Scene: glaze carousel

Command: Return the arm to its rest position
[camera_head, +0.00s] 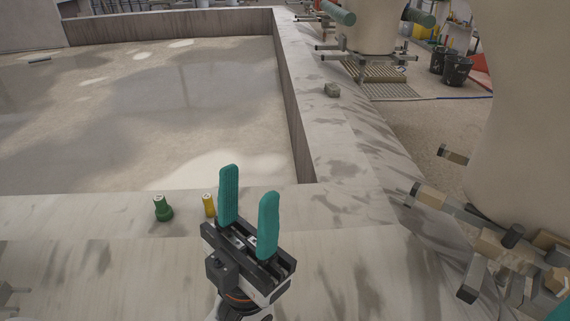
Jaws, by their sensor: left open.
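My left gripper (248,212) shows at the lower middle of the head view, with its two teal fingers pointing up and apart. It is open, and nothing shows between the fingers. It is over the near concrete ledge (120,270). A green knobbed piece (163,210) stands on the ledge to the left of the gripper. A small yellow cylinder (209,205) stands just left of the left finger.
A concrete wall (330,140) runs back on the right of a sunken basin floor (150,110). A small grey block (332,90) sits on the wall. A large beige column with wooden-ended bars (430,196) stands on the right. Dark buckets (457,72) stand farther back.

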